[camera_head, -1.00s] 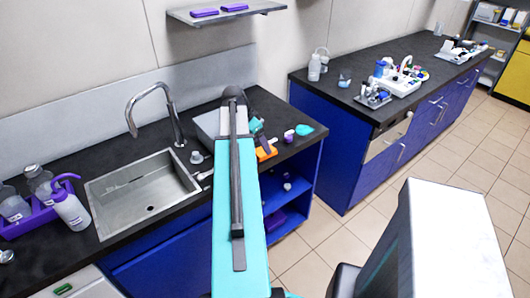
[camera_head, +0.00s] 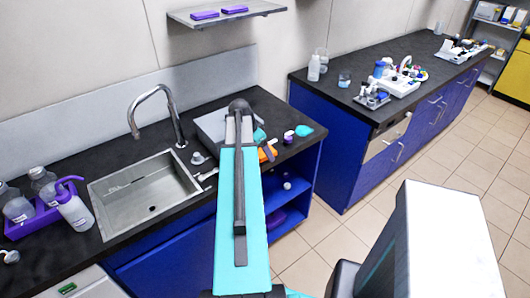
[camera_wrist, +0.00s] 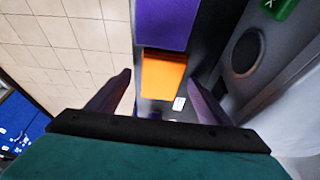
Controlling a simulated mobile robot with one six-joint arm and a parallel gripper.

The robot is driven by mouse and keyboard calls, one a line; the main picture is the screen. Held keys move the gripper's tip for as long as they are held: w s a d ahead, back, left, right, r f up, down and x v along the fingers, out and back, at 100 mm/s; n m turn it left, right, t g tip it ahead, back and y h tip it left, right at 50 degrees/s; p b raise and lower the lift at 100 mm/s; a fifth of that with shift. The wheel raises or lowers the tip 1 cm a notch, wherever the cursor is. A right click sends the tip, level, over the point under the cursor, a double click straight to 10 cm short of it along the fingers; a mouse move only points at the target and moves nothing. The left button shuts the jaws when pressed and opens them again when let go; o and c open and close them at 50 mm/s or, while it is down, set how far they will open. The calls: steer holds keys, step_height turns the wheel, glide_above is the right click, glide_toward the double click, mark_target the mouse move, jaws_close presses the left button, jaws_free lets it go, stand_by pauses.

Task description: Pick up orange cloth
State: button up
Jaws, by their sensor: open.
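The orange cloth (camera_head: 270,154) lies on the dark counter to the right of the sink, partly hidden behind my arm in the head view. In the wrist view the orange cloth (camera_wrist: 163,76) shows as a bright orange patch between my fingers. My gripper (camera_wrist: 160,79) is open, one finger to each side of the cloth in the picture, with nothing held. I cannot tell how far the fingers are above it. In the head view my arm hides most of the gripper; a dark finger shows beside the cloth.
A turquoise item (camera_head: 304,131) and a small purple-and-white item (camera_head: 289,137) lie to the right of the cloth. The sink (camera_head: 145,194) is to the left. A second counter (camera_head: 345,105) stands beyond a floor gap.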

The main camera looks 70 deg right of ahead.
mark_target(262, 152)
steer(key=shift+c, duration=0.5)
steer(key=c, duration=1)
steer(key=shift+r+b, duration=0.95)
steer(key=shift+r, duration=0.7)
steer(key=s+a+b, duration=0.1)
steer(key=s+a, duration=0.1)
steer(key=s, duration=0.2)
steer(key=s+a+r+b, duration=0.1)
steer(key=s+a, duration=0.1)
steer(key=s, duration=0.3)
steer(key=s+a+b, duration=0.2)
steer(key=s+a, duration=0.1)
steer(key=s, duration=0.2)
steer(key=shift+s+a+r, duration=0.1)
steer(key=shift+s+r, duration=0.1)
steer(key=shift+r, duration=0.1)
